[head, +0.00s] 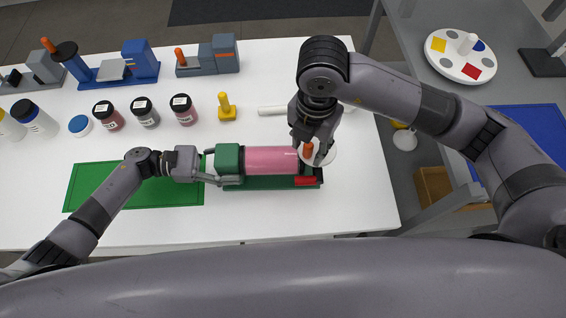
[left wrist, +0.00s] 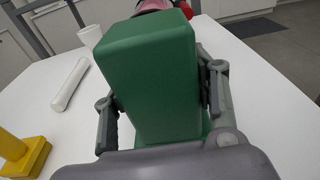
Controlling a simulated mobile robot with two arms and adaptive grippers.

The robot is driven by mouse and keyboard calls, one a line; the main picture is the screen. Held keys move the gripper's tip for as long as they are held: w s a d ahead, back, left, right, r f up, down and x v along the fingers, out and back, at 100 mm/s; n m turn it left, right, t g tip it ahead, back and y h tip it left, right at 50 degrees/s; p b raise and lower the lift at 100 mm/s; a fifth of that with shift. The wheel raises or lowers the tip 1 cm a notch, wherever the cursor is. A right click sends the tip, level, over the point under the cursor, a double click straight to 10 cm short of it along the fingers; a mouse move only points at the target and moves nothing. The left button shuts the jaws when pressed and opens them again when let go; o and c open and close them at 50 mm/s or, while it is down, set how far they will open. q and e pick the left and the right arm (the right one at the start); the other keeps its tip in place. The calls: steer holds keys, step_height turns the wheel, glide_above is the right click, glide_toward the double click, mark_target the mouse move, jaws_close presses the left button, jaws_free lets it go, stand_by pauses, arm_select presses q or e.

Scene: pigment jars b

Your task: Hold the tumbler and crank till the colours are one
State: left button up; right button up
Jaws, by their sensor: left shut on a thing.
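The tumbler has a pink drum (head: 272,160) lying level on a green base (head: 258,184), with a green end block (head: 229,160) at its left. The drum's visible side looks one even pink. My left gripper (head: 222,165) is shut on the end block, which also stands between its two fingers in the left wrist view (left wrist: 155,75). The orange crank knob (head: 308,151) is at the drum's right end. My right gripper (head: 308,138) points down at this knob. Its fingertips are too small and overlapped to show whether they grip it.
A green mat (head: 85,186) lies left of the tumbler. Several lidded jars (head: 184,109) and a yellow stand (head: 226,107) stand behind it. A white rod (head: 272,110) lies behind the drum. Blue and grey devices (head: 140,62) line the back. The table's front strip is clear.

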arm_select(q)
steer(key=shift+a+f, duration=0.1)
steer(key=shift+f, duration=0.15)
arm_select(e)
step_height(320, 180, up, 12)
stand_by(0.5)
arm_select(q)
steer(key=o, duration=1.4)
steer(key=shift+w, duration=0.1)
steer(key=shift+o, duration=0.8)
steer(key=shift+r, duration=0.2)
arm_select(e)
steer(key=shift+f, duration=0.1)
arm_select(q)
steer(key=a, duration=0.8)
steer(key=a+r, duration=0.1)
steer(key=a, duration=0.3)
steer(key=shift+w+r, duration=0.1)
steer(key=shift+w, duration=0.1)
